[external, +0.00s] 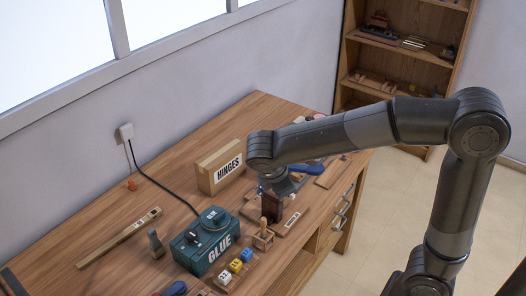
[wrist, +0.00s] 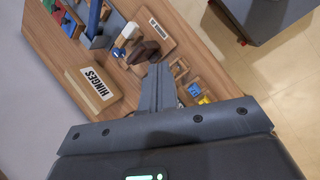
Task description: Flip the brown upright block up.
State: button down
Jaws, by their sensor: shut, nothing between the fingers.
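The brown block (external: 271,208) is dark and stands upright on a light wooden board (external: 284,230) near the front edge of the workbench. In the wrist view a dark brown piece (wrist: 143,51), which looks like this block, lies just beyond and slightly left of my fingertips. My gripper (wrist: 158,68) is shut and empty. In the external view my gripper (external: 270,190) is just above or at the block's top, with its fingers largely hidden. I cannot tell whether they touch the block.
The hinges box (external: 218,166) stands behind the block. A green glue machine (external: 205,241) with a cable is to the left. A small wooden stand (external: 263,238) and coloured pieces (external: 236,265) are close in front. Blue-handled tools (external: 307,169) lie behind.

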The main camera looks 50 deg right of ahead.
jog(key=w+a+f+n+h, duration=0.3)
jog(key=w+a+f+n, duration=0.2)
jog(key=w, duration=0.5)
notch_tip(320, 180, down, 3)
jog(key=shift+a+r+n, duration=0.15)
jog(key=shift+a+n, duration=0.05)
jog(key=shift+n, duration=0.5)
send_near(270, 199)
notch_tip(270, 199, down, 4)
jog(key=d, duration=0.3)
jog(key=shift+w, duration=0.1)
jog(key=shift+d, duration=0.4)
jog(key=shift+d, duration=2.05)
